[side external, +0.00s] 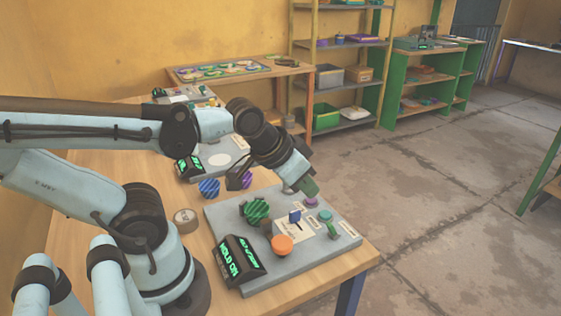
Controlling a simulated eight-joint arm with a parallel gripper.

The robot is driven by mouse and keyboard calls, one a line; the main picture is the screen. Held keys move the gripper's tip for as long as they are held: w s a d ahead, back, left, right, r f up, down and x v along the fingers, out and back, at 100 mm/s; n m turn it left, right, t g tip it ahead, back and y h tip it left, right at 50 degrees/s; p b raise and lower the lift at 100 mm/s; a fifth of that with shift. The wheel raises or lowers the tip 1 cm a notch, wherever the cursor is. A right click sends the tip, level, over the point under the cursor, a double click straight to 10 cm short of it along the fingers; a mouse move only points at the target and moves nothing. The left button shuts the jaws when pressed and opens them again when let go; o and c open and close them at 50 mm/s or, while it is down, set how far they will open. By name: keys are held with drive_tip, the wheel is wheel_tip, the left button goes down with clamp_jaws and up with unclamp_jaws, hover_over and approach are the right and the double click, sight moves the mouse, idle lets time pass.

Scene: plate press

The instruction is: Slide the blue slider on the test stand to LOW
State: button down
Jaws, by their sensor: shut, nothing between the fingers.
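The test stand (225,215) is a grey flat panel on the wooden table, near the right front edge. A small blue slider (295,216) stands on a pale labelled plate (297,233) around the middle of the panel. The plate's lettering is too small to read. My gripper (309,188) is shut and empty, pointing down above the far side of the panel, behind the slider and apart from it in the picture. Whether it touches the panel cannot be told.
The panel also carries a green striped knob (257,210), an orange knob (282,245), a teal button (325,216), a purple button (311,203), a green lever (334,231) and a black display (240,262). Blue (209,187) and purple knobs lie behind it. A tape roll (186,221) lies left.

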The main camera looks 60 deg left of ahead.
sight(295, 211)
idle(0.4)
drive_tip(key=c, duration=1.4)
unclamp_jaws()
drive_tip(key=shift+w+a, duration=0.1)
drive_tip(key=shift+a, duration=0.05)
drive_tip(key=shift+c, duration=0.2)
drive_tip(key=shift+o, duration=1.1)
drive_tip(key=shift+a+r+g, duration=0.15)
drive_tip(key=shift+a+g, duration=0.05)
drive_tip(key=shift+g, duration=0.3)
drive_tip(key=shift+o, duration=0.5)
drive_tip(key=a+g, duration=0.2)
drive_tip(key=g, duration=0.1)
drive_tip(key=w+a+r+g, duration=0.1)
drive_tip(key=shift+a+r, duration=0.1)
drive_tip(key=shift+a, duration=0.2)
drive_tip(key=shift+a+f+g, duration=0.25)
drive_tip(key=shift+f+g, duration=0.1)
drive_tip(key=shift+f, duration=1.6)
drive_tip(key=shift+a+f+g, duration=0.2)
drive_tip(key=shift+f+g, duration=0.2)
drive_tip(key=shift+f, duration=1.55)
drive_tip(key=shift+a+f+g, duration=0.25)
drive_tip(key=shift+f+g, duration=0.1)
drive_tip(key=shift+f, duration=1.6)
clamp_jaws()
